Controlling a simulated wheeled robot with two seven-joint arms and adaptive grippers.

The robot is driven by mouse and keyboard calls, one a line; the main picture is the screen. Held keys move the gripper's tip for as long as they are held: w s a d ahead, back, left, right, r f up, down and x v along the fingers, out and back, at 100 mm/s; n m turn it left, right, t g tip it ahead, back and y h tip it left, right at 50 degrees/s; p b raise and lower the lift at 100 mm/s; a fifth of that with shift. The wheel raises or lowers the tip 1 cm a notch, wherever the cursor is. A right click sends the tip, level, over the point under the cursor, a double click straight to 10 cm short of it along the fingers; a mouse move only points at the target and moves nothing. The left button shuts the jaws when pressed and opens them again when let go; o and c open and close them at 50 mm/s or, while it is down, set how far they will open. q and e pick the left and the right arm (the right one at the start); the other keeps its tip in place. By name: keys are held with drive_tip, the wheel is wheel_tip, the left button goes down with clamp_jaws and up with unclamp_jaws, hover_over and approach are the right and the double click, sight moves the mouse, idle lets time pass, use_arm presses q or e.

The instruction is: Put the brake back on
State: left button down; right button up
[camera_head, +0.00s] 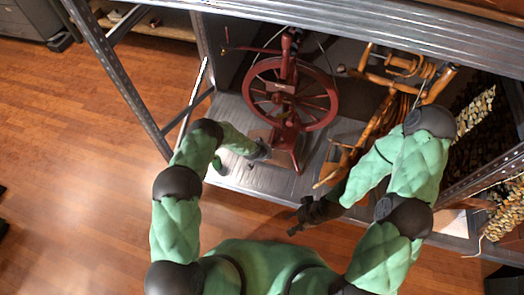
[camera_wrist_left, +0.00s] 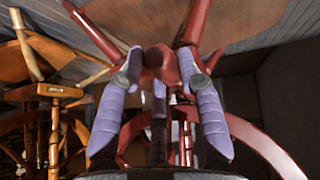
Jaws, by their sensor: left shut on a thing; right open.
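A dark red spinning wheel (camera_head: 291,93) stands on the grey metal shelf (camera_head: 240,180). My left gripper (camera_head: 262,150) is at the low left side of its frame, under the wheel rim. In the left wrist view, its purple fingers (camera_wrist_left: 160,62) are shut on a rounded dark red part (camera_wrist_left: 159,56) between red legs (camera_wrist_left: 198,25). I cannot tell whether this part is the brake. My right gripper (camera_head: 298,222) is open, low and in front of the shelf edge, apart from the red wheel.
A lighter wooden spinning wheel (camera_head: 380,115) stands close on the right and also shows in the left wrist view (camera_wrist_left: 50,125). Metal uprights (camera_head: 125,85) and an upper shelf (camera_head: 400,40) frame the space. Strings of beige pieces hang at right. The wooden floor (camera_head: 70,170) at left is clear.

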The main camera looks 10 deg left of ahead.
idle(0.5)
use_arm(q)
drive_tip(key=c, duration=0.8)
unclamp_jaws()
drive_tip(key=v, duration=1.2)
drive_tip(key=shift+s+f, duration=0.1)
